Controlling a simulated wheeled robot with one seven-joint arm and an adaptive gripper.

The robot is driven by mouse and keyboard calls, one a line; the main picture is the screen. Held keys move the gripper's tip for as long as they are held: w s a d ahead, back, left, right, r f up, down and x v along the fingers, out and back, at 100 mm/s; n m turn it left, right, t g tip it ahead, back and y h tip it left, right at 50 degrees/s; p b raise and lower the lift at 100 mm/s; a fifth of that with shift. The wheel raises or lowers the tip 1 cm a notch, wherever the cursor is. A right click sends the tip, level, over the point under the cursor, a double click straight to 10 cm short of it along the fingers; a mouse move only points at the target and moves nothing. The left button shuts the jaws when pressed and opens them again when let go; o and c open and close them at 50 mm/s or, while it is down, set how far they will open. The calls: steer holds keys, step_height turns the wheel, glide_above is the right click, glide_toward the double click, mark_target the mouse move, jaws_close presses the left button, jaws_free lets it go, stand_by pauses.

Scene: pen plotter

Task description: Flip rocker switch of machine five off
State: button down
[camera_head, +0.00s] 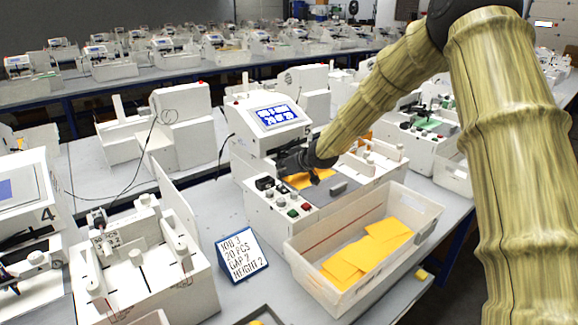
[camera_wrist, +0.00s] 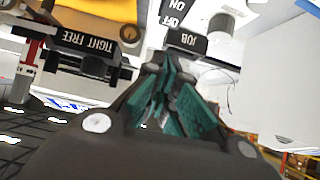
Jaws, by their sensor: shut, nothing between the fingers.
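Machine five (camera_head: 252,160) is the white plotter in the middle of the head view, with a tilted blue-lit screen (camera_head: 272,116). Its front panel carries a black switch block (camera_head: 264,183) and several buttons. My gripper (camera_head: 282,164) is shut and empty, close above the panel near that block. In the wrist view, my gripper's dark green fingers (camera_wrist: 160,72) point toward a black part marked JOB (camera_wrist: 187,42). Upside-down ON and OFF labels (camera_wrist: 174,14) are just beyond it. I cannot tell the rocker's position or whether my fingers touch it.
A white bin (camera_head: 300,250) with orange sheets stands before the machine. A job sign (camera_head: 242,257) stands to its left. A dark TIGHT FREE part (camera_wrist: 88,50) is at the left in the wrist view. Machine four (camera_head: 30,215) is at far left. Bare bench (camera_head: 205,205) shows between machines.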

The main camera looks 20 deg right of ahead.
mark_target(283, 188)
steer(key=shift+w+a+f+p, duration=0.1)
steer(key=shift+w+f+p, duration=0.15)
steer(key=shift+f, duration=0.8)
steer(key=shift+w+a+f+p, duration=0.1)
steer(key=shift+f+p, duration=0.2)
steer(key=shift+f, duration=0.7)
steer(key=shift+d+r+p, duration=0.1)
steer(key=shift+d+p, duration=0.1)
steer(key=shift+p, duration=0.15)
steer(key=shift+p, duration=0.4)
